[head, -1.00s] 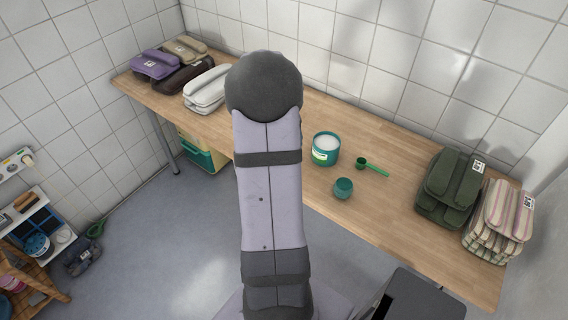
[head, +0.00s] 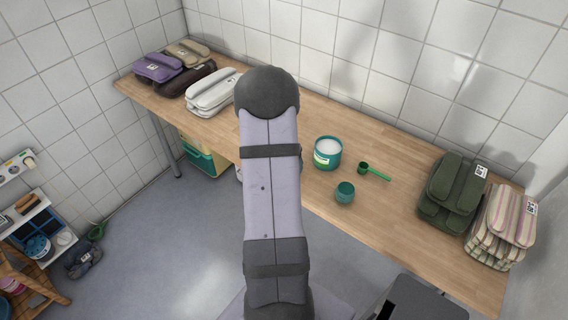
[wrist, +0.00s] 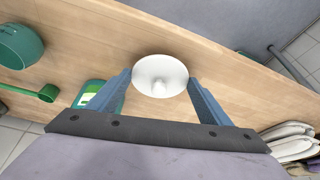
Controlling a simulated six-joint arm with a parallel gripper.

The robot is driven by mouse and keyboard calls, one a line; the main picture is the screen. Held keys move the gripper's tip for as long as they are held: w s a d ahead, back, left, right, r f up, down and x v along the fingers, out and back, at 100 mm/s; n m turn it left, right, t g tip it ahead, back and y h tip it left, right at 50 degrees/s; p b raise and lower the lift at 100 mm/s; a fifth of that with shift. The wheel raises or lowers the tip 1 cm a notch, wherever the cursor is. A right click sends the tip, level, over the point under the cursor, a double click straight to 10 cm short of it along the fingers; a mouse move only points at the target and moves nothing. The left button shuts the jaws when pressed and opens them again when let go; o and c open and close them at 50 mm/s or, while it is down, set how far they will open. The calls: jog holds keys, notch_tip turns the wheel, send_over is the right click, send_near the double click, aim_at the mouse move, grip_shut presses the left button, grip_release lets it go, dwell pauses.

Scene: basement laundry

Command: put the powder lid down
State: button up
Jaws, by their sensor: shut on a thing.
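The powder lid (wrist: 160,76) is a white disc with a small central knob, in the middle of the wrist view. My gripper (wrist: 160,84) is shut on it, one blue finger at each side. The lid is over the wooden bench; I cannot tell whether it touches the top. In the head view my arm hides the gripper and the lid. The powder tub (head: 327,153), teal with a pale label, stands open on the bench with white powder inside. It shows partly behind a finger in the wrist view (wrist: 91,91).
A teal cup (head: 345,192) and a green scoop (head: 374,172) are near the tub. Green folded cloths (head: 452,190) and striped ones (head: 502,226) lie at the right, a white stack (head: 212,92) at the left. The bench (head: 400,217) is bare between cup and green cloths.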

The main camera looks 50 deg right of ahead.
jog(key=shift+f, duration=0.4)
jog(key=shift+f, duration=0.15)
jog(key=o, duration=1)
jog(key=shift+r, duration=0.4)
jog(key=v, duration=1.1)
jog(key=shift+a+r+b, duration=0.2)
jog(key=shift+a+b, duration=0.1)
jog(key=shift+b, duration=0.05)
